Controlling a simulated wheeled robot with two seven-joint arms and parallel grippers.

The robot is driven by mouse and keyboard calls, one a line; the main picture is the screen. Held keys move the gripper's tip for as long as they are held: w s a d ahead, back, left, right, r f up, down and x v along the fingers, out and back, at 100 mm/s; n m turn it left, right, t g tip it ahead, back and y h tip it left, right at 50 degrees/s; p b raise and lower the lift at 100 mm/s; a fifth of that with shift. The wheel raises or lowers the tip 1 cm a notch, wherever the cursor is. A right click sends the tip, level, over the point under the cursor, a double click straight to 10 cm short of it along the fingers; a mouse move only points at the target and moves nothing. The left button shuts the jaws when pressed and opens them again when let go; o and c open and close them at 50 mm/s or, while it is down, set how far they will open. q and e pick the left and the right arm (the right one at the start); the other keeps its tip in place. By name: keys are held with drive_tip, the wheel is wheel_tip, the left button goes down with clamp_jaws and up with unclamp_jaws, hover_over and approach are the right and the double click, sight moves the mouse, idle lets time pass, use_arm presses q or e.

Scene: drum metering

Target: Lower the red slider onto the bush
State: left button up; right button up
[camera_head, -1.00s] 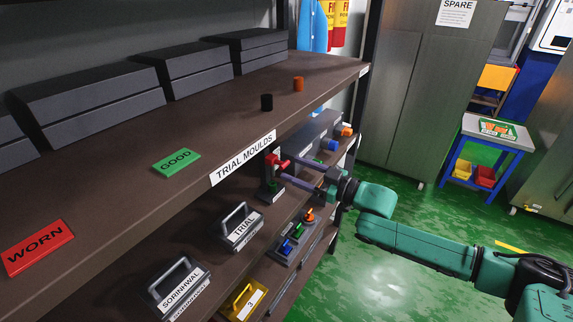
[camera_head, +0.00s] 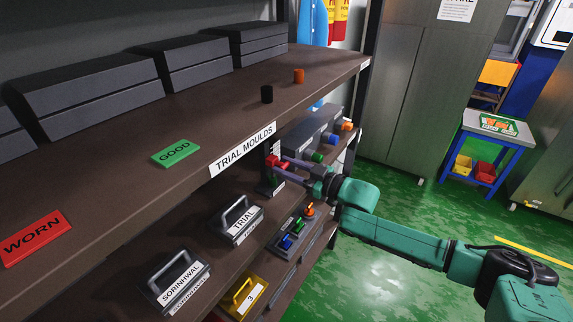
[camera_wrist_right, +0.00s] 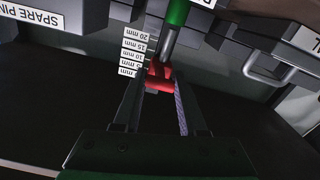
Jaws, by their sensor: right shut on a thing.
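The red slider (camera_head: 276,161) is on a dark upright gauge stand (camera_head: 267,182) on the middle shelf, below the upper shelf's front edge. My right gripper (camera_head: 284,164) is shut on it, reaching in from the right. In the right wrist view the red slider (camera_wrist_right: 158,76) sits between the fingers (camera_wrist_right: 158,90), beside a scale marked 5 to 20 mm (camera_wrist_right: 133,53). A grey rod with a green part (camera_wrist_right: 178,12) shows past the slider. I cannot make out the bush under the slider, or whether they touch. My left gripper is not in view.
Handled moulds (camera_head: 236,220) and coloured pins (camera_head: 318,157) flank the gauge closely.

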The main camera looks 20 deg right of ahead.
drive_tip(key=shift+f, duration=0.25)
drive_tip(key=o, duration=0.9)
drive_tip(key=shift+o, duration=0.2)
drive_tip(key=p+v, duration=0.2)
drive_tip(key=v, duration=1.2)
drive_tip(key=shift+s, duration=0.25)
drive_tip(key=shift+d, duration=0.1)
